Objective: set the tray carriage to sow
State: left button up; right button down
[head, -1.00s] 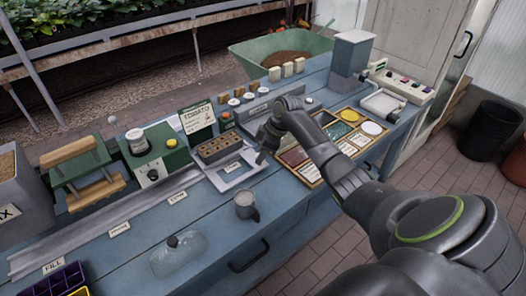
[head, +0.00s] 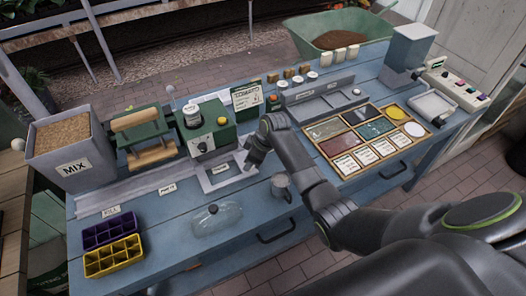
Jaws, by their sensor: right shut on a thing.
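The tray carriage (head: 228,181) is a light grey plate with a small label, on the long metal rail (head: 135,190) along the bench. It sits in front of the green seeder box (head: 208,138) with a dial and a white-lidded jar on top. The brown celled tray is not clearly visible; the seeder seems to cover it. My right gripper (head: 247,165) is at the right end of the carriage, shut on it; its fingertips are small and partly hidden. FILL (head: 111,211) and PRESS (head: 167,188) labels show along the rail; no SOW label shows. My left gripper is out of view.
A MIX bin (head: 67,150) and roller press (head: 142,135) stand left of the seeder. A sample box (head: 335,128) lies right.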

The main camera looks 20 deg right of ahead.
jog(key=shift+a, duration=0.55)
jog(key=c, duration=1.1)
grip_release()
jog(key=b+v, duration=0.1)
jog(key=v, duration=1.6)
jog(key=shift+s+d+r, duration=0.1)
jog(key=shift+s+r, duration=0.05)
jog(key=shift+r, duration=0.05)
jog(key=shift+f, duration=0.1)
